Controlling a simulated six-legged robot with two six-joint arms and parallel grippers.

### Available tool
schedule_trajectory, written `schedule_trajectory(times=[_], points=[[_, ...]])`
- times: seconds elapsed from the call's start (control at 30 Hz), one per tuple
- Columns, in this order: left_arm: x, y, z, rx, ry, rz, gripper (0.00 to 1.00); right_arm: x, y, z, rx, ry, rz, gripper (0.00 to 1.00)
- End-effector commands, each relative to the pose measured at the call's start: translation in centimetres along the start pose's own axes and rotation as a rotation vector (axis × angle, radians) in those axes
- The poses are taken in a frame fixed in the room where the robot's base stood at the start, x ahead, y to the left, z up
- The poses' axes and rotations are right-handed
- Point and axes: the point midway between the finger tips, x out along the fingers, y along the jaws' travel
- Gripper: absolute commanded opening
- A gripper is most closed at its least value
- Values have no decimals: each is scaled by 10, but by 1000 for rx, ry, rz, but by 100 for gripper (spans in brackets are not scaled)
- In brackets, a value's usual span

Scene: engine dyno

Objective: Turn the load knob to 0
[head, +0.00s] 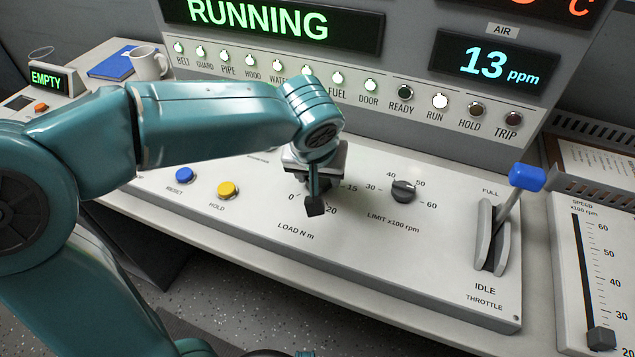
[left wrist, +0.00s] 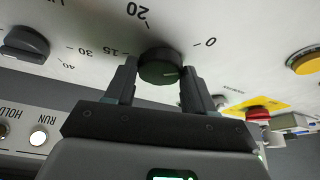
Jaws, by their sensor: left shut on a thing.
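The load knob (left wrist: 160,66) is a dark round knob on the sloping console. It sits between the two fingers of my left gripper (left wrist: 159,85) in the left wrist view. A pale line on the knob points right in that view, but I cannot tell exactly which scale mark it meets. The printed 0, 15 and 20 show around it. In the head view my left gripper (head: 316,190) points down over the LOAD N m dial and hides most of the knob. It is shut on the knob. My right gripper is not in view.
The limit knob (head: 404,191) is right of the load dial. Blue (head: 184,175) and yellow (head: 228,190) buttons are left of it. The blue-topped throttle lever (head: 508,215) stands at the right. A white mug (head: 148,62) is at the back left. The display reads RUNNING.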

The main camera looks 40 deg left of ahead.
Motion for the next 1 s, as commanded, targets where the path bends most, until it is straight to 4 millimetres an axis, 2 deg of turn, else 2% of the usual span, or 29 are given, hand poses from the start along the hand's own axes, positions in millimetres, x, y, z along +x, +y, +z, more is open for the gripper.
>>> schedule_trajectory(times=[0.1, 0.4, 0.93, 0.97, 1.0], points=[[1, 1, 0, -63, 4, -25, 24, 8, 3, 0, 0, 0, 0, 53], [0, 2, -1, -165, 2, -66, 24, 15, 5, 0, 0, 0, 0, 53], [0, 2, -1, -187, 0, -76, 24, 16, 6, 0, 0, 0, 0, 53], [0, 2, -1, -187, 0, -76, 57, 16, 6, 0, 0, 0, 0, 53], [0, 2, -1, -187, 0, -76, 70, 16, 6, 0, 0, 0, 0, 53]])
